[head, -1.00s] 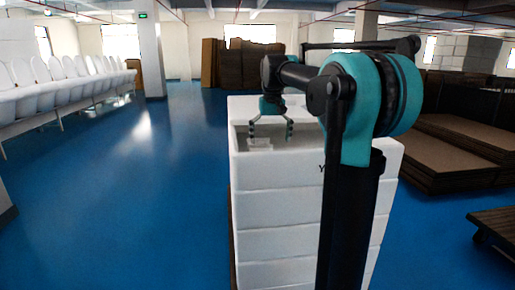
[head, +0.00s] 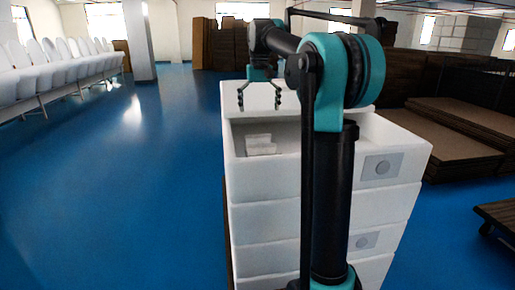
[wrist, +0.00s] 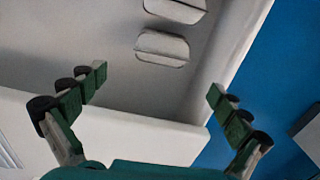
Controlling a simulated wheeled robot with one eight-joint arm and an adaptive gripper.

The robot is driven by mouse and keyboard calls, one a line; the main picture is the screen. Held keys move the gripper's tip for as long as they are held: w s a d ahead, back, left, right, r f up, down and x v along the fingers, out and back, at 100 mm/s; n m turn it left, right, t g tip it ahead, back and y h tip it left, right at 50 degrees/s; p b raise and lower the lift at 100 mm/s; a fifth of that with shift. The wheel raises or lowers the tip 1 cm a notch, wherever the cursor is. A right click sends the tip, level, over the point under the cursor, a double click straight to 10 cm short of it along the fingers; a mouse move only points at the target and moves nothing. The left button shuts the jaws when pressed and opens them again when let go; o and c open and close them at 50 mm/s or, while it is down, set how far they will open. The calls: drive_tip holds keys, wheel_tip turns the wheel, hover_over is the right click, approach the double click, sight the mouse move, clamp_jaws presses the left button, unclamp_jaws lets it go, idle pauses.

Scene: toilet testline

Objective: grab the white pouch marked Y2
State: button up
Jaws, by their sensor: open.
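Small white pouches (head: 260,145) lie inside the open top of a stacked white bin (head: 272,187). In the wrist view two pouches show on the bin's floor, one whole (wrist: 163,47) and one cut by the top edge (wrist: 177,8). No Y2 mark is readable on either. My gripper (head: 259,101) is open and empty, fingers pointing down, above the bin and apart from the pouches. My arm hides part of the bin's right side.
The bin's rim and walls (wrist: 140,135) surround the pouches. Brown flat stacks (head: 465,125) stand at the right, with a low cart (head: 497,222) nearer. A row of white toilets (head: 60,60) lines the left. The blue floor (head: 120,190) between is clear.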

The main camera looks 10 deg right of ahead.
sight(258, 141)
wheel_tip(258, 141, down, 9)
drive_tip(key=shift+r, duration=0.1)
drive_tip(key=shift+a+f, duration=0.15)
drive_tip(key=shift+f, duration=1.2)
drive_tip(key=shift+a+f, duration=0.1)
drive_tip(key=shift+f, duration=1.2)
drive_tip(key=shift+c, duration=0.6)
drive_tip(key=c, duration=0.9)
drive_tip(key=shift+r, duration=0.1)
